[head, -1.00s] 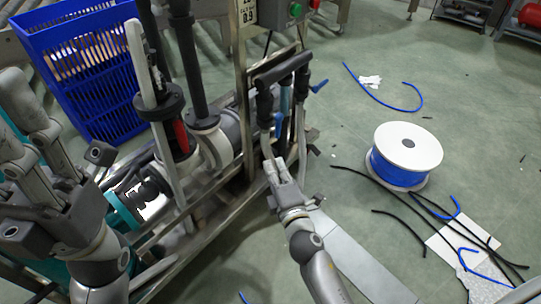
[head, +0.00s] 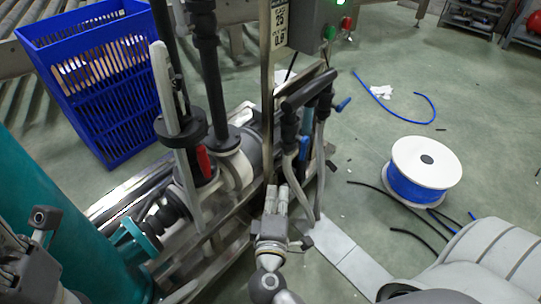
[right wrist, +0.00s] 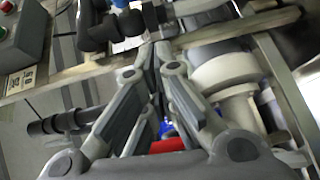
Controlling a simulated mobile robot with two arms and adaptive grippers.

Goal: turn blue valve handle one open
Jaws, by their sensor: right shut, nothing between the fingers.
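Two blue valve handles show on the dark pipework in the head view: one (head: 342,104) sticks out to the right, the other (head: 304,148) points down beside the grey hoses. I cannot tell which is handle one. My right gripper (head: 276,190) is shut and empty, just below and left of the lower blue handle, apart from it. In the right wrist view its fingers (right wrist: 155,58) are closed together, with dark pipe fittings and a bit of blue (right wrist: 122,4) beyond the tips. My left gripper (head: 38,240) is only partly in view at the lower left edge.
A teal cylinder (head: 55,210) fills the left. A red handle (head: 203,160) sits on the pipe behind the metal rail. A control box (head: 325,18) is above the blue handles. A blue crate (head: 95,90) stands behind; a cable spool (head: 420,180) stands right on open floor.

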